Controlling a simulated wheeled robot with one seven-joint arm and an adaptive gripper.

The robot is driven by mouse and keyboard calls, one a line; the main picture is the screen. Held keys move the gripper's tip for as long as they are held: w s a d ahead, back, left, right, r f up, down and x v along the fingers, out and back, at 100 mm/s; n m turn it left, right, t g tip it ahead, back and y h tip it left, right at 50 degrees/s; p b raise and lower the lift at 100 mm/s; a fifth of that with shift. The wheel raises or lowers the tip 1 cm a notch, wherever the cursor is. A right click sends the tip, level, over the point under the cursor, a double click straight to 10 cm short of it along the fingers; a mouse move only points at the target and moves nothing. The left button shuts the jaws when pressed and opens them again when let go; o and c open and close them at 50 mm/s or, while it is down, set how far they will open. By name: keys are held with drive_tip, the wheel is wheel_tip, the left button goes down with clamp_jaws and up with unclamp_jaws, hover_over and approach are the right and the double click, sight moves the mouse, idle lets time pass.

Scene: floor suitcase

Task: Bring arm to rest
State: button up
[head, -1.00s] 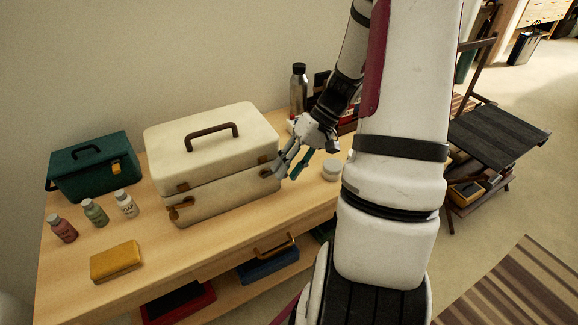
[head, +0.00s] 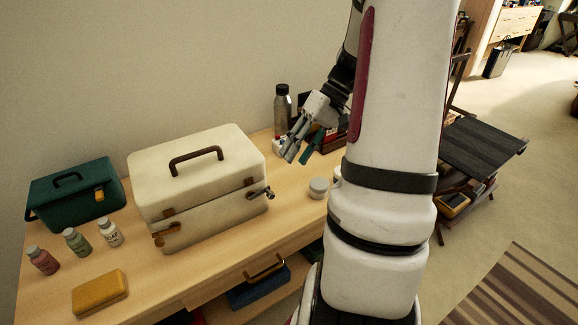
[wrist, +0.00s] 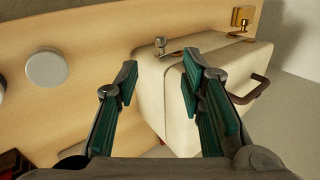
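My gripper (head: 298,158) is open and empty, in the air above the table, up and to the right of the cream case. In the wrist view its two green-padded fingers (wrist: 158,80) stand apart with nothing between them. The cream case (head: 205,208) stands closed on the wooden table, with a brown handle (head: 196,160) on its lid. A metal fitting (head: 264,193) sticks out near its right front corner; a brown latch (head: 163,236) hangs at its front left. The case (wrist: 150,90) lies beyond the fingers in the wrist view.
A teal box (head: 75,195), several small bottles (head: 76,242) and a yellow block (head: 100,293) stand left of the case. A metal bottle (head: 283,110) and a round tin (head: 318,187) are right. A dark folding chair (head: 480,145) stands beyond my arm. Striped rug (head: 510,295) lies on the floor.

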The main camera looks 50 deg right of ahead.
drive_tip(key=shift+s+d+r, duration=0.1)
drive_tip(key=shift+d+r, duration=0.15)
drive_tip(key=shift+r, duration=0.15)
idle(0.3)
drive_tip(key=s+a+r+n+g+h+p, duration=0.2)
drive_tip(key=a+r+h+p, duration=0.2)
drive_tip(key=a+r, duration=0.95)
drive_tip(key=s+a+r+n+t+h+p, duration=0.2)
drive_tip(key=s+a+r, duration=0.4)
drive_tip(key=s+a, duration=0.5)
drive_tip(key=shift+s+a+t+h+p, duration=0.3)
drive_tip(key=shift+a+t+h+p, duration=0.1)
drive_tip(key=shift+a+t+p, duration=0.6)
